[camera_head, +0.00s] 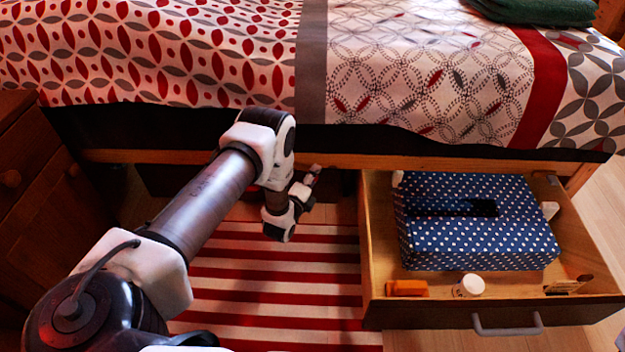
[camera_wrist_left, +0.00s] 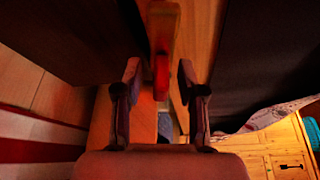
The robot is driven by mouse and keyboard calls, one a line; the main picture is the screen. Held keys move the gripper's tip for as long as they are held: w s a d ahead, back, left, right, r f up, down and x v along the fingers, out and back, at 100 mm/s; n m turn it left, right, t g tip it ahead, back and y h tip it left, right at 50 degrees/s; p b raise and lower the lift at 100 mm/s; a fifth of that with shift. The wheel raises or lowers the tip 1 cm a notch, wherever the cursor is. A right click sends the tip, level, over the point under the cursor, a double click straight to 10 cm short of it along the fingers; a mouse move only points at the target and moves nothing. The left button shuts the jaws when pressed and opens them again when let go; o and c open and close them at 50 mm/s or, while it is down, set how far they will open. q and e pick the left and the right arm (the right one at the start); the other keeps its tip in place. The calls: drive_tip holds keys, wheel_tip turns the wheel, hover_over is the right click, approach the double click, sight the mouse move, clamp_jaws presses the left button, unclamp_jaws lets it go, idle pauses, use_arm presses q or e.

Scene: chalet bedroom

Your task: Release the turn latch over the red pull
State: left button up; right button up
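In the left wrist view, a red pull (camera_wrist_left: 161,78) shows between the two fingers of my left gripper (camera_wrist_left: 159,78). A wooden piece that looks like the turn latch (camera_wrist_left: 164,24) lies lengthwise just above the red pull in the picture. The fingers are apart, one on each side of the pull, with nothing visibly clamped; whether they touch it I cannot tell. In the head view, my left gripper (camera_head: 312,180) is low at the bed's lower edge, left of the open drawer. The latch and pull cannot be made out there. My right gripper is not in view.
An open drawer (camera_head: 590,300) on the right holds a blue dotted box (camera_head: 480,245), an orange item (camera_head: 406,288) and a white round container (camera_head: 469,286). The bed (camera_head: 230,50) overhangs above. A wooden cabinet (camera_head: 45,190) stands left. A striped rug (camera_head: 270,290) covers the floor.

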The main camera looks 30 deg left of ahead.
use_arm(q)
clamp_jaws()
drive_tip(key=shift+r+n+t+p, duration=0.3)
drive_tip(key=shift+r+n+p, duration=0.2)
drive_tip(key=shift+n, duration=0.2)
drive_tip(key=shift+r+n, duration=0.1)
drive_tip(key=shift+n, duration=0.5)
unclamp_jaws()
drive_tip(key=s+d, duration=0.2)
drive_tip(key=s, duration=1)
